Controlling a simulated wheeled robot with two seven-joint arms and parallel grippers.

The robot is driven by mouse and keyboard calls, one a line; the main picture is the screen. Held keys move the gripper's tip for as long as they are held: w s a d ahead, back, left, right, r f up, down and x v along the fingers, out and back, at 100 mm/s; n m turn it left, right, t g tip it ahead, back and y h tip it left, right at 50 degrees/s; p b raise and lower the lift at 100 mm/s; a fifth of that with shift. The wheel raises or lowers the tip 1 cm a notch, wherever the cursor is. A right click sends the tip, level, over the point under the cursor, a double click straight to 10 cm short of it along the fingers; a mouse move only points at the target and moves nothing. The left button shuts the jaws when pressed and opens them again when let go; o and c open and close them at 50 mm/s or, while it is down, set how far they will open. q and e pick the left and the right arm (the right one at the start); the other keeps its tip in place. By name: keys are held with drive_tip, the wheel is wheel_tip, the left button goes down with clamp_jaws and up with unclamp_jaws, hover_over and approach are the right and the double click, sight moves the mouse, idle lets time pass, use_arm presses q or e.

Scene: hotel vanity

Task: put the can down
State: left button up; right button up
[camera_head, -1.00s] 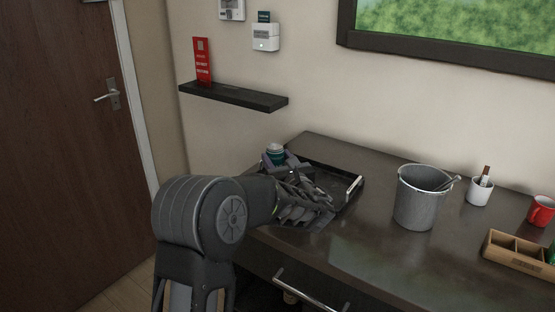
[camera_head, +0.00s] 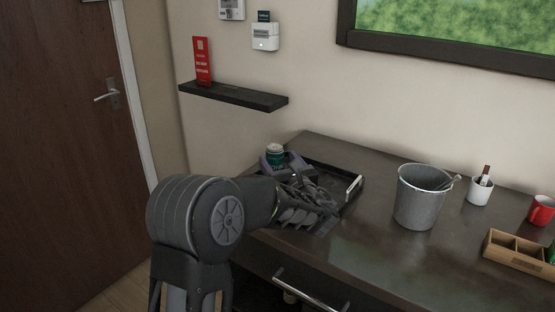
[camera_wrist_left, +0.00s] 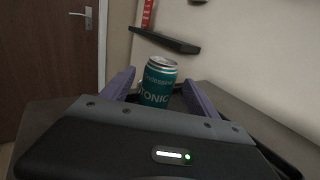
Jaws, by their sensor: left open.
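A teal tonic can (camera_head: 275,154) with a silver top stands upright at the left end of a black tray (camera_head: 352,199) on the vanity. My left gripper (camera_head: 273,164) is open around the can. In the left wrist view the can (camera_wrist_left: 158,84) stands between the two purple fingers of my left gripper (camera_wrist_left: 160,92), with gaps on both sides. The can's base is hidden behind the gripper body, so its contact with the tray cannot be seen. My right gripper is not in view.
A grey ice bucket (camera_head: 420,198), a white cup (camera_head: 480,190), a red mug (camera_head: 541,210) and a wooden organiser (camera_head: 520,252) stand to the right. A dark wall shelf (camera_head: 233,96) holds a red sign (camera_head: 202,62). The counter's front middle is clear.

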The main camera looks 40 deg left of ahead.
use_arm(q)
drive_tip(key=v, duration=0.9)
drive_tip(key=shift+s+d+b, duration=0.1)
drive_tip(key=shift+d+b, duration=0.15)
drive_tip(key=shift+b, duration=0.15)
drive_tip(key=shift+s+d, duration=0.2)
drive_tip(key=shift+d, duration=0.1)
drive_tip(key=shift+r, duration=0.1)
